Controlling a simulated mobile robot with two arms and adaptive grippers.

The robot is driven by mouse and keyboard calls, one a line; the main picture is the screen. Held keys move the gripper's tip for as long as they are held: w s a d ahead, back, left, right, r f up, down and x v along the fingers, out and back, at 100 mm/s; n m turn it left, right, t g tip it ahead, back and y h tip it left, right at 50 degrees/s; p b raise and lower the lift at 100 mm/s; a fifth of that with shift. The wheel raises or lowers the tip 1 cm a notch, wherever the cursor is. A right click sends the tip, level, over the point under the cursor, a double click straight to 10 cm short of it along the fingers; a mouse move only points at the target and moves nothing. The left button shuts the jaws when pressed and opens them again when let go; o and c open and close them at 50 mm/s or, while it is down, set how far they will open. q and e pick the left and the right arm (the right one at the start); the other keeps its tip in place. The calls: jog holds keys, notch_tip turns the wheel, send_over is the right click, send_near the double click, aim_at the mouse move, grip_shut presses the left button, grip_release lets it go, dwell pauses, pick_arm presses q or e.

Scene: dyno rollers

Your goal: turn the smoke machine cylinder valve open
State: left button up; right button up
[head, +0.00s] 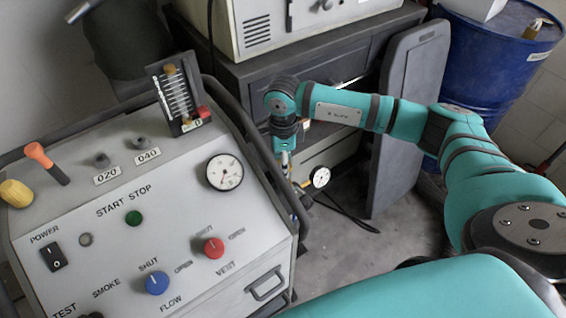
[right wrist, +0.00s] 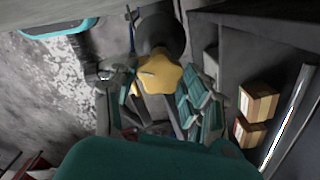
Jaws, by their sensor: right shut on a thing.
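The smoke machine (head: 150,215) fills the left of the head view, its sloped panel facing up. My right arm reaches in from the right, and my right gripper (head: 286,160) points down beside the machine's right edge. In the right wrist view a yellow lobed valve knob (right wrist: 158,74) sits against a dark round body. My right gripper (right wrist: 158,100) has its fingers on either side of the knob and is shut on it. The cylinder is mostly hidden in the head view; a small gauge (head: 320,177) shows beside the gripper. My left gripper is not in view.
The panel carries a blue FLOW knob (head: 157,283), a red VENT knob (head: 213,248) and a large gauge (head: 224,172). A grey cabinet (head: 330,60) and an upright dark panel (head: 405,120) stand behind my right arm. A blue drum (head: 500,55) is at the upper right.

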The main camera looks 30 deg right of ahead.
jog(key=shift+w+r, duration=0.1)
jog(key=shift+w, duration=0.05)
jog(key=o, duration=1.1)
jog(key=shift+o, duration=0.3)
